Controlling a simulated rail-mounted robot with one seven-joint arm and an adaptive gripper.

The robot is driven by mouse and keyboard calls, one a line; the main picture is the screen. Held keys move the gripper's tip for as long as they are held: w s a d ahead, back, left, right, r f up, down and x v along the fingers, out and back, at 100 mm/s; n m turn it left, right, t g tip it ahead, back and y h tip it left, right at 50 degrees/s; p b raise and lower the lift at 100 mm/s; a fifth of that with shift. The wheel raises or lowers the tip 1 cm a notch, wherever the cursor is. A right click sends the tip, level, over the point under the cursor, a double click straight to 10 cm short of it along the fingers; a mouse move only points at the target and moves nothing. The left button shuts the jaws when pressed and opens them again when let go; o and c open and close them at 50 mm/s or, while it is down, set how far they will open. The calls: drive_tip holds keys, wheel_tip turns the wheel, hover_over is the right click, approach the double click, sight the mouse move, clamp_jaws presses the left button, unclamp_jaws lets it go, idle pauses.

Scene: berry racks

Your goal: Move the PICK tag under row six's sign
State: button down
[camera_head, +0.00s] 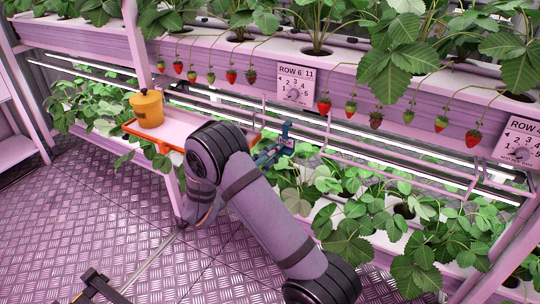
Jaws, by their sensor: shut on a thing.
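The ROW 6 sign (297,86) is a white plate with numbers and a dial, fixed to the front of the upper planter. A blue tag (285,144) with a small pale label, too small to read, stands below and slightly left of that sign, apart from it. I take it for the PICK tag. My gripper (272,153) is shut on it, near the thin rail below the upper planter. My arm hides most of the gripper, and I cannot tell whether the tag touches the rail.
An orange-edged tray (182,122) holding an orange lidded pot (147,109) is left of my arm. Strawberries (324,106) hang along the upper planter on both sides of the sign. A ROW 4 sign (518,139) is at the right. Lower plants (400,225) crowd below; the floor (100,220) at left is mostly clear.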

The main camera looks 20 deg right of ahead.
drive_tip(key=shift+w+p+x, duration=0.25)
drive_tip(key=shift+p+x, duration=0.45)
drive_tip(key=shift+x, duration=1.15)
drive_tip(key=shift+w+f+b, duration=0.2)
drive_tip(key=shift+f+b, duration=0.5)
drive_tip(key=shift+b, duration=0.3)
drive_tip(key=c, duration=1.7)
unclamp_jaws()
drive_tip(key=shift+o, duration=0.2)
drive_tip(key=v, duration=1.2)
